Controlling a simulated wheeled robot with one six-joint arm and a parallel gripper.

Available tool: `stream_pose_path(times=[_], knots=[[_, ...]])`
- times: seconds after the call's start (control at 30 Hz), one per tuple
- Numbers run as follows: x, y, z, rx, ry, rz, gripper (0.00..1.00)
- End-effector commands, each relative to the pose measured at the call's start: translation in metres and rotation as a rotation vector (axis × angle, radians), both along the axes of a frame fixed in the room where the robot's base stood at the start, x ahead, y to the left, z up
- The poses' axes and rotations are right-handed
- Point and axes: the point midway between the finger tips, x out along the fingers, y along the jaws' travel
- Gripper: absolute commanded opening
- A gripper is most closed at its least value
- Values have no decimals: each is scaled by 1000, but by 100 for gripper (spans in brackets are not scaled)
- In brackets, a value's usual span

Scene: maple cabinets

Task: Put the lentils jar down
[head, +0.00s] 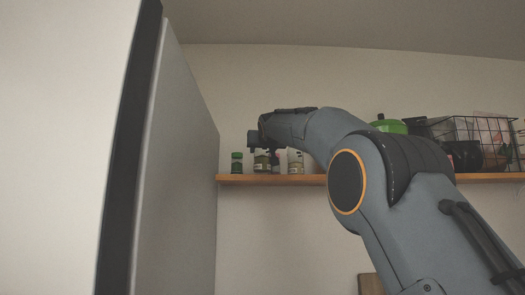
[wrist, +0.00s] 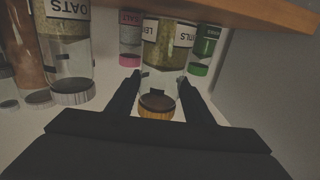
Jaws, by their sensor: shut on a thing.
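The lentils jar (wrist: 168,42), clear with greenish contents and an amber lid, is between the two fingers of my gripper (wrist: 160,78) in the wrist view, which shows the shelf upside down. My gripper is shut on it. Its label is partly cut off, with "LE" readable. In the head view the jar (head: 262,163) is at the wooden shelf (head: 300,181), below my gripper (head: 258,140). I cannot tell whether its base touches the shelf.
A green-lidded jar (head: 237,162) is left of the lentils jar. A pink salt jar (wrist: 130,38) and the oats jar (head: 295,161) are to its right. A wire basket (head: 480,132) and a green pot (head: 388,126) stand farther right. A tall grey panel (head: 185,165) rises at left.

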Motion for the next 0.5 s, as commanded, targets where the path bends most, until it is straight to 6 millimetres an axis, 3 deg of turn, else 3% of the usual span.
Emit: stream_pose_path(times=[0.5], knots=[[0,0,-5,0,-2,0,16]])
